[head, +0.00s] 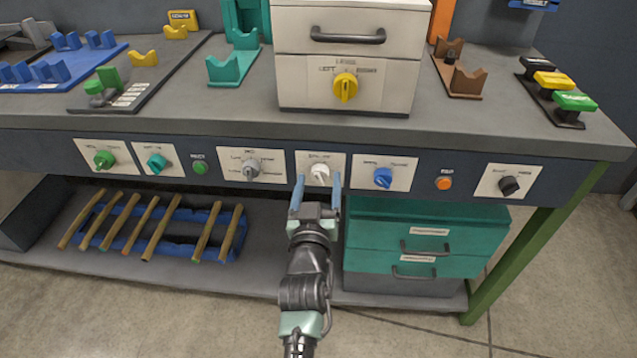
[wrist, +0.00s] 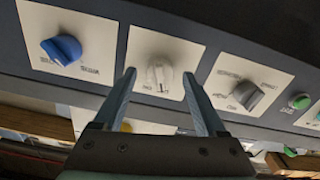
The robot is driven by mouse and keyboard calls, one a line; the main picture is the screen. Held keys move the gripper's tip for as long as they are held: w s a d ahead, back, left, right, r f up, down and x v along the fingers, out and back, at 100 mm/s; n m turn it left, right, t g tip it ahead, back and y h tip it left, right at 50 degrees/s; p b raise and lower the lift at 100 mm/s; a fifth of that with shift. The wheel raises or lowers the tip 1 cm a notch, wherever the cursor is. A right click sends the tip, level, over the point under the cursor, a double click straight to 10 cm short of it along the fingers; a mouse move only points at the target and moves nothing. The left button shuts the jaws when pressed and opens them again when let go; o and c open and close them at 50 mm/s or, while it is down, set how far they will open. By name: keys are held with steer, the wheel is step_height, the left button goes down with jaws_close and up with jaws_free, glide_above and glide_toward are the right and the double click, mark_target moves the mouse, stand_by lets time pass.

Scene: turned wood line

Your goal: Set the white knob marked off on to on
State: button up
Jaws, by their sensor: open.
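The white knob (head: 320,172) sits on a pale label plate in the middle of the bench's front panel. In the wrist view the white knob (wrist: 160,77) lies between and beyond the fingertips, and its plate print is too blurred to read surely. My gripper (head: 318,182) is open, with its two blue fingers pointing at the panel, one on each side of the knob. In the wrist view my gripper (wrist: 160,78) shows nothing held. I cannot tell whether the fingertips touch the plate.
A grey knob (head: 250,167) is left of the white one and a blue knob (head: 383,177) right. An orange button (head: 444,183) and a black knob (head: 509,186) are further right. The bench top (head: 230,112) overhangs above. Teal drawers (head: 425,230) stand below right.

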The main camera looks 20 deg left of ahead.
steer(key=shift+w+a, duration=0.1)
steer(key=shift+w, duration=0.15)
jaws_close()
stand_by(0.3)
steer(key=shift+m, duration=0.3)
steer(key=m+b, duration=0.2)
steer(key=m, duration=0.1)
steer(key=shift+f, duration=0.1)
steer(key=m+b, duration=0.1)
steer(key=m, duration=0.4)
steer(key=shift+b, duration=0.3)
steer(key=shift+m, duration=0.3)
